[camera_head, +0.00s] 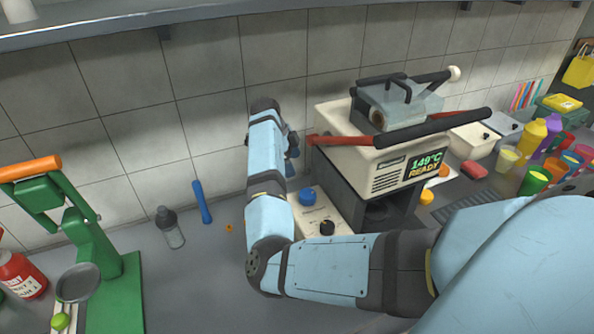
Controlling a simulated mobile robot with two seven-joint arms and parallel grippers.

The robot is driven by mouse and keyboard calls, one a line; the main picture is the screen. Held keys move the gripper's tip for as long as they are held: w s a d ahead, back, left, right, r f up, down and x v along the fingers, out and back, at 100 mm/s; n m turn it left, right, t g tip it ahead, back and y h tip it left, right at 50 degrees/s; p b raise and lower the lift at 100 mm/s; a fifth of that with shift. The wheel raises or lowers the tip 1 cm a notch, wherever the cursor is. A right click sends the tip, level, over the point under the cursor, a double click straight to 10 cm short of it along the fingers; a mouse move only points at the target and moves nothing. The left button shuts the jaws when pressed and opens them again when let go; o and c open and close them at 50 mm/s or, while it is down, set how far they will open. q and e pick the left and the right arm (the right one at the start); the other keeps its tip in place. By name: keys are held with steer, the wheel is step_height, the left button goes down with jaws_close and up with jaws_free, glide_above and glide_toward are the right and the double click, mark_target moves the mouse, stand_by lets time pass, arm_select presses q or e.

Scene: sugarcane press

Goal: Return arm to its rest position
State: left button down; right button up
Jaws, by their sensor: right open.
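My right arm comes in from the lower right, bends at the elbow above the counter and rises toward the tiled wall. My right gripper (291,157) is partly hidden behind my own forearm, just left of the red bar of the white machine (345,150). It is open, and I see nothing held in it. I cannot tell whether it touches the bar. The machine's display reads 149°C READY. My left gripper is not in view.
A green press (115,290) with an orange handle stands at the left, near a red bottle (20,275). A grey-capped bottle (170,228) and a blue stick (202,202) are by the wall. Colourful cups and bottles (533,140) crowd the right. A shelf runs overhead.

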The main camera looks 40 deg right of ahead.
steer(key=shift+w+a+r, duration=0.1)
steer(key=shift+a+r, duration=0.05)
steer(key=shift+r, duration=0.3)
